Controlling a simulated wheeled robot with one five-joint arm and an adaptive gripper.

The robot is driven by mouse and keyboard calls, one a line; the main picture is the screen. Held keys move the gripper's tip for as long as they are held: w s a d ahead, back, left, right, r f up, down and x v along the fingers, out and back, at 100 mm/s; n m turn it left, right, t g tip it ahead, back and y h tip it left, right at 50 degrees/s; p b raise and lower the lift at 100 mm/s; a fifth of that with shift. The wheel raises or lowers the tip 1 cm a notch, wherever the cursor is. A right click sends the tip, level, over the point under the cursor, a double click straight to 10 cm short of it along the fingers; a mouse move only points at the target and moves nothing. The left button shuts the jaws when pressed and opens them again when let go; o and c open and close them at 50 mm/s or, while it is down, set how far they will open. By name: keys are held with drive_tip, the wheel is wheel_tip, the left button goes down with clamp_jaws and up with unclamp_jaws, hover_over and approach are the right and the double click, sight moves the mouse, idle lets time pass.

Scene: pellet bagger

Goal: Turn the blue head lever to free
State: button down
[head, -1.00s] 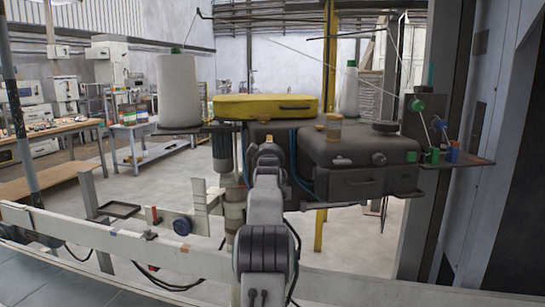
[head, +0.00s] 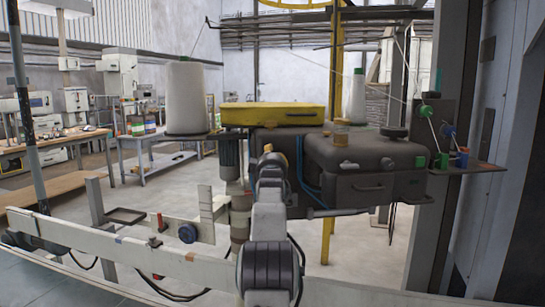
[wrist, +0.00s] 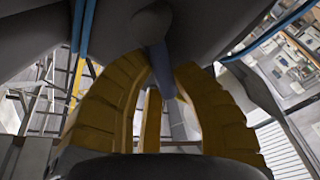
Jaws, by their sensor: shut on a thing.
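The dark sewing head (head: 365,165) with a yellow top cover (head: 272,114) hangs ahead of me beyond the white rail. In the head view my arm reaches up to its underside, left of the dark box. My gripper (head: 268,150) is mostly hidden there behind my own arm links. In the wrist view the yellow fingers of my gripper (wrist: 162,72) curve in from both sides and are shut on a blue-grey lever (wrist: 160,62). The lever hangs below a rounded grey pivot (wrist: 150,24). In the head view the lever cannot be made out.
A white rail (head: 120,255) crosses in front of me. A white thread cone (head: 187,97) stands left of the head. Small green and blue thread guides (head: 448,131) sit at the right beside a grey post (head: 430,220). Workbenches (head: 50,145) stand far left.

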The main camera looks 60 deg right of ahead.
drive_tip(key=c, duration=1)
unclamp_jaws()
drive_tip(key=shift+a, duration=0.1)
drive_tip(key=shift+v, duration=5.9)
drive_tip(key=shift+f, duration=0.1)
drive_tip(key=shift+c, duration=0.2)
